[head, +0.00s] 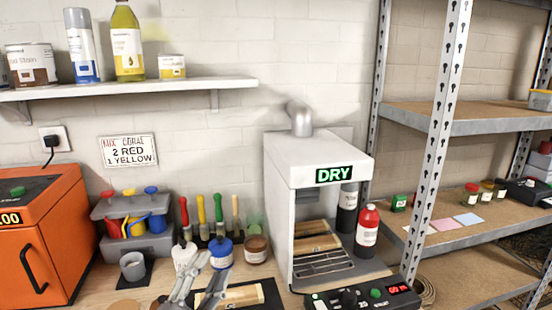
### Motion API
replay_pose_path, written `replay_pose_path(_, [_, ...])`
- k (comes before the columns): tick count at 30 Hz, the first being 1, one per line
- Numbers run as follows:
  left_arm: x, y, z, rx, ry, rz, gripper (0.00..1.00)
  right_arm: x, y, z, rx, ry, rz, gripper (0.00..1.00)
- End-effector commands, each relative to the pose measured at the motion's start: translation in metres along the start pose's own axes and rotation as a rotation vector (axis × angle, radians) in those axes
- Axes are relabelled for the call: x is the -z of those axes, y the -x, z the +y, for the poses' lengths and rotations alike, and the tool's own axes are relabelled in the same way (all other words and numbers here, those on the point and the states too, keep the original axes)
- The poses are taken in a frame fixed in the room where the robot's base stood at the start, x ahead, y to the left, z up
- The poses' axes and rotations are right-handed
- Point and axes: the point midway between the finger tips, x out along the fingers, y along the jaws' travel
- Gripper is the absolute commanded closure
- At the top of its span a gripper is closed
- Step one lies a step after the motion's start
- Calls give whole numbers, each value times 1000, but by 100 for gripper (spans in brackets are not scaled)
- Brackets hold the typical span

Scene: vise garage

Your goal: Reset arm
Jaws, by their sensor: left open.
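My left gripper (206,272) is at the bottom of the head view, over the front of the bench. Its two grey fingers are spread apart, pointing up and away, and I see nothing held between them. Just behind the fingers are a white container (184,256) and a blue-lidded jar (221,252). A wooden piece (245,296) on a dark mat lies beside the fingers, partly hidden by them. My right gripper is not in view.
A white machine with a green "DRY" display (329,175) holds wooden pieces on a rack. A red bottle (367,230) stands beside it. An orange cabinet (32,245), grey bin (133,235) and brushes (219,212) line the bench. A wall shelf (130,88) hangs above; metal shelving (437,150) stands right.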

Motion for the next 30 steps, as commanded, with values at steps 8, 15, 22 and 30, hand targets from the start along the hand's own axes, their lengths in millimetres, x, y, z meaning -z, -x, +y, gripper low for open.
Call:
replay_pose_path(8, [-114, 101, 61, -118, 389, -658, 60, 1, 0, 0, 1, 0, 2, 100])
replay_pose_path(15, [-141, 227, 130, -328, 629, -1134, 60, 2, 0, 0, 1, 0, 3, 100])
replay_pose_path(22, [-121, 322, 168, -525, 771, -1432, 60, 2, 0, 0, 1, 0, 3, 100])
replay_pose_path(30, [-150, 343, 220, -587, 789, -1507, 60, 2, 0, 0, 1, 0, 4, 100])
